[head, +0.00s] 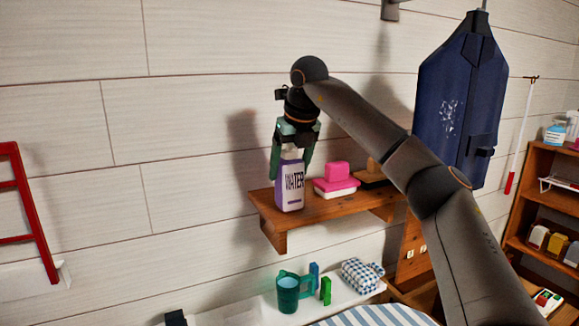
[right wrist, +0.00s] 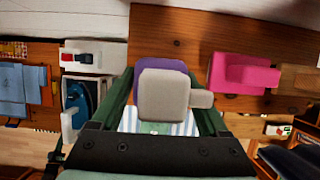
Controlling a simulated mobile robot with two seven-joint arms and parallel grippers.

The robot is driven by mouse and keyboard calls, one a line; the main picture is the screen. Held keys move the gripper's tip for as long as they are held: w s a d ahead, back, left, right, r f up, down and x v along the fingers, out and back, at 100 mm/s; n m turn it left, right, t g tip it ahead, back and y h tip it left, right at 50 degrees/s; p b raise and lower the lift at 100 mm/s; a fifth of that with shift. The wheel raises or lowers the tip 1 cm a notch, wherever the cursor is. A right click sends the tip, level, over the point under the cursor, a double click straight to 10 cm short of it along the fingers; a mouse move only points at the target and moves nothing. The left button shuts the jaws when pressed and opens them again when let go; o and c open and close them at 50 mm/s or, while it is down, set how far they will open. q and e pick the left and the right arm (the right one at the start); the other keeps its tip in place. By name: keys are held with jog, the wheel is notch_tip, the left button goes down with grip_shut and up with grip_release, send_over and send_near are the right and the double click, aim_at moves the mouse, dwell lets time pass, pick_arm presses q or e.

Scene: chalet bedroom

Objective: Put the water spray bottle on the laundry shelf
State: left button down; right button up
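The water spray bottle (head: 289,194) is purple with a white "WATER" label and a pale grey spray head. It is upright at the left end of the wooden laundry shelf (head: 330,208); its base is at or very near the shelf top, and I cannot tell if it touches. My right gripper (head: 291,163) comes from above, its green fingers closed on both sides of the bottle. In the right wrist view the grey spray head (right wrist: 172,95) hides part of the purple body (right wrist: 146,68) between the fingers. My left gripper is not in view.
A pink and white item (head: 336,182) stands on the shelf right of the bottle. Below are a teal mug (head: 288,294), a checked cloth (head: 361,275) and a striped surface (head: 370,316). A blue garment bag (head: 460,100) hangs at right, near a wooden rack (head: 540,190).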

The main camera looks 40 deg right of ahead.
jog(key=o, duration=0.3)
jog(key=v, duration=1.2)
jog(key=shift+r, duration=0.25)
jog(key=shift+w, duration=0.1)
